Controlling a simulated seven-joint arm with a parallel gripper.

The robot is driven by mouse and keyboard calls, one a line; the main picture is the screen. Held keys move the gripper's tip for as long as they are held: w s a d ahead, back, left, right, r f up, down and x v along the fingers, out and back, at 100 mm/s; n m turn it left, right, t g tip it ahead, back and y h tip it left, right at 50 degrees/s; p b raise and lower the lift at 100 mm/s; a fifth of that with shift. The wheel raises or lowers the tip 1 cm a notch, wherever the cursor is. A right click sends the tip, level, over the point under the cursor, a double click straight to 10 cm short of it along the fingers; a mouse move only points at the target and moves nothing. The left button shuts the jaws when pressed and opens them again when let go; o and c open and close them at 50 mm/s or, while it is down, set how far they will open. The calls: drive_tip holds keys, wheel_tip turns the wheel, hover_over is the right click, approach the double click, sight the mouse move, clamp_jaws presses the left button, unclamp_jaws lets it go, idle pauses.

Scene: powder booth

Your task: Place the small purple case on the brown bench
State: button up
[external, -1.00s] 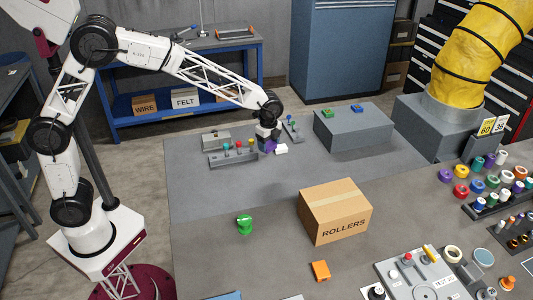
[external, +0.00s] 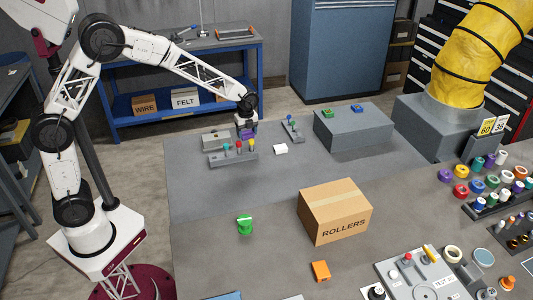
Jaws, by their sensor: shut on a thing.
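My gripper (external: 246,127) is at the far left part of the worktop, pointing down and shut on the small purple case (external: 246,134). The case is small here and partly covered by the fingers. It is just behind the grey rack with coloured knobs, and I cannot tell whether its underside touches anything. The large worktop (external: 260,260) is grey-brown, with a greyer area (external: 195,190) at the back left.
The knob rack (external: 233,159), a low grey block (external: 215,140), another small rack (external: 292,131) and a white roll (external: 281,149) surround the gripper. A ROLLERS carton (external: 335,211), green spool (external: 245,224) and orange block (external: 320,271) stand nearer. The grey area's front left is clear.

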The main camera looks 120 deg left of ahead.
drive_tip(key=shift+s+d+f+m, duration=0.1)
drive_tip(key=shift+s+f+m, duration=0.2)
drive_tip(key=shift+f, duration=0.25)
drive_tip(key=shift+s+d+f+m, duration=0.1)
drive_tip(key=shift+s+f+m, duration=0.05)
drive_tip(key=shift+f+m, duration=0.3)
drive_tip(key=shift+a, duration=0.15)
hover_over(274, 139)
drive_tip(key=shift+f, duration=0.8)
drive_tip(key=shift+f, duration=1.75)
drive_tip(key=shift+f, duration=0.1)
drive_tip(key=o, duration=0.9)
drive_tip(key=shift+o, duration=0.2)
